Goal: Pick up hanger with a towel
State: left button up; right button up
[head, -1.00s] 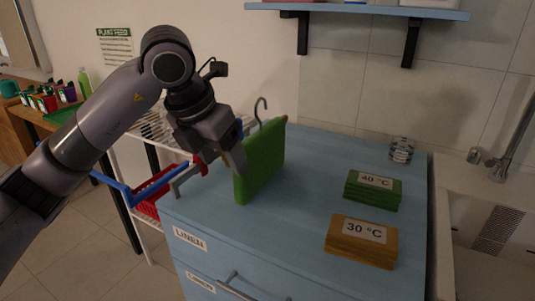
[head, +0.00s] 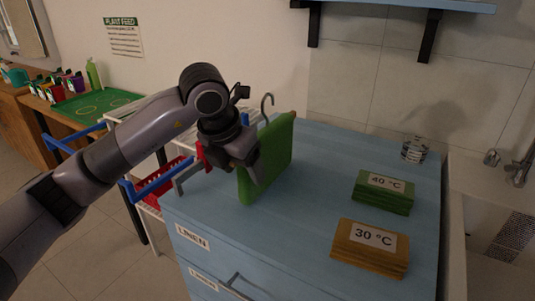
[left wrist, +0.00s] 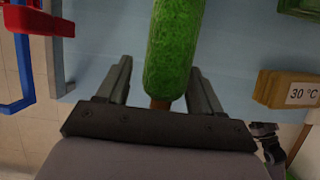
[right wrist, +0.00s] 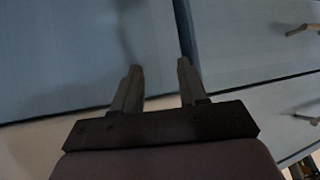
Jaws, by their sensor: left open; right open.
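A green towel (head: 267,160) hangs folded over a hanger with a grey hook (head: 267,104), upright on the left part of the blue cabinet top. In the left wrist view the towel (left wrist: 174,50) lies between the two fingers, with the hanger's brown wooden end (left wrist: 161,103) below it. My left gripper (head: 253,172) is open at the towel's near left side, its fingers (left wrist: 160,82) apart on either side with gaps. My right gripper (right wrist: 156,70) is open and empty in front of blue cabinet fronts in the right wrist view; it does not show in the head view.
Green 40 °C towels (head: 382,198) and orange 30 °C towels (head: 368,255) are stacked on the right of the blue top (head: 300,225). A glass (head: 414,149) stands behind them. A blue and red rack (head: 150,185) is close left of my left gripper. A shelf hangs above.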

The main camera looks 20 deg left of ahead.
pick_arm(q)
jog(key=c, duration=1.2)
grip_shut()
jog(key=shift+r, duration=0.15)
